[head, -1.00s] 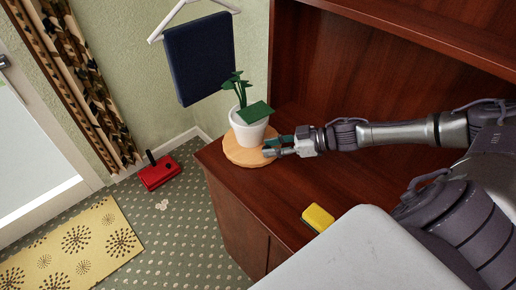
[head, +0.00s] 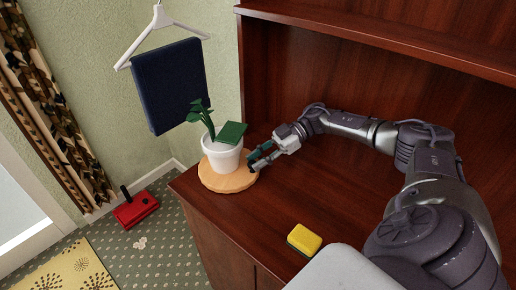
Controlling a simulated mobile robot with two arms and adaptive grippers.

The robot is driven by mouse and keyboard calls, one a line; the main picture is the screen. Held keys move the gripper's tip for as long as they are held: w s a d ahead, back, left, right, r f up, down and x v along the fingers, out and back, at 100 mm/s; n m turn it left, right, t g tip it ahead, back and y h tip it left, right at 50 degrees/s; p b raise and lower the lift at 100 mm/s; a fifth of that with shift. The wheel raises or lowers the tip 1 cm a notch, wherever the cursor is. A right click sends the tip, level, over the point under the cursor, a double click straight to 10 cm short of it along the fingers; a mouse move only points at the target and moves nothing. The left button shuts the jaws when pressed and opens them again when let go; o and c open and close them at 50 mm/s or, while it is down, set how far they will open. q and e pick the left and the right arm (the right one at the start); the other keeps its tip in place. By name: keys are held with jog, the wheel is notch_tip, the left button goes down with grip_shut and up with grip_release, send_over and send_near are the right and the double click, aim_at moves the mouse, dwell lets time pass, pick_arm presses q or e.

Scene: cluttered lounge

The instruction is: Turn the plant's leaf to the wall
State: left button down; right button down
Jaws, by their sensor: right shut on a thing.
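The potted plant (head: 222,156) has a white pot and stands upright on a round light-wood board (head: 226,184) at the left end of the brown desk. One broad dark-green leaf (head: 231,133) sticks out over the right side of the pot, toward the desk's back panel. Smaller leaves (head: 200,110) rise at the upper left. My right gripper (head: 254,165) is at the right edge of the round board, beside the pot, and is shut on the board's rim. The fingertips' exact contact is small and hard to see. My left gripper is out of view.
A yellow sponge (head: 304,239) lies on the desk (head: 350,195) near its front edge. A dark-blue cloth on a white hanger (head: 157,20) hangs on the wall behind the plant. The desk's middle is clear.

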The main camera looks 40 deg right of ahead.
jog(key=shift+a, duration=0.2)
jog(key=c, duration=0.9)
grip_release()
jog(key=shift+o, duration=0.2)
